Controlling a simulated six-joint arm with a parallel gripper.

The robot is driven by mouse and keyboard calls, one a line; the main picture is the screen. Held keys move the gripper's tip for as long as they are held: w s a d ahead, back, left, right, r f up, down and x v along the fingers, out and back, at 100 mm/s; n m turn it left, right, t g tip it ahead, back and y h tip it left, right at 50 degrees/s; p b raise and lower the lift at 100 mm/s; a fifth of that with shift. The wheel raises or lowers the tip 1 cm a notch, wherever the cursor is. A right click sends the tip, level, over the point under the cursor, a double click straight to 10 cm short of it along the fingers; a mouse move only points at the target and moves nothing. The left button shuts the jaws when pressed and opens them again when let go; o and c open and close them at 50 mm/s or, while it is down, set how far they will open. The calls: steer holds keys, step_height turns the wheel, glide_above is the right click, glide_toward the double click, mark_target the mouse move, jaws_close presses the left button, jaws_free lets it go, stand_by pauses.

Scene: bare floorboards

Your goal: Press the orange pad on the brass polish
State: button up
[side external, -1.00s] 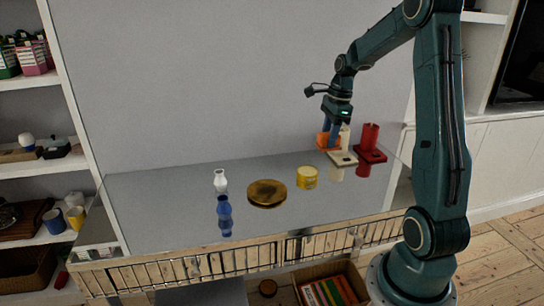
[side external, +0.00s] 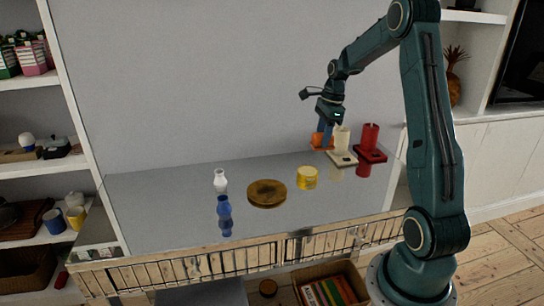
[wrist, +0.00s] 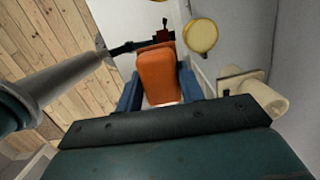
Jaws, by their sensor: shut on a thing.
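The orange pad (side external: 321,140) is between the blue fingers of my gripper (side external: 325,133), which is shut on it. The wrist view shows the pad (wrist: 160,75) squarely between the fingers. It is held above the grey surface at the back right, beside the cream holder. A yellow tin (side external: 307,178), which looks like the brass polish, stands on the surface below and slightly left of the gripper. A yellow round top (wrist: 201,36) shows ahead and right of the pad in the wrist view. The pad and the tin are apart.
A round brass-coloured disc (side external: 267,194) lies left of the tin. A white bottle (side external: 220,180) and a blue bottle (side external: 224,212) stand further left. A cream holder (side external: 342,158) and a red holder (side external: 371,154) stand close right of my gripper. The surface's front right is clear.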

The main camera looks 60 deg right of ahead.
steer(key=w+d+f, duration=0.7)
steer(key=f, duration=0.1)
steer(key=shift+f, duration=0.25)
steer(key=shift+a+f, duration=0.1)
steer(key=shift+f, duration=2.75)
steer(key=shift+f, duration=0.65)
stand_by(0.9)
steer(key=shift+r, duration=0.15)
step_height(320, 180, up, 7)
stand_by(1.0)
steer(key=shift+w, duration=0.1)
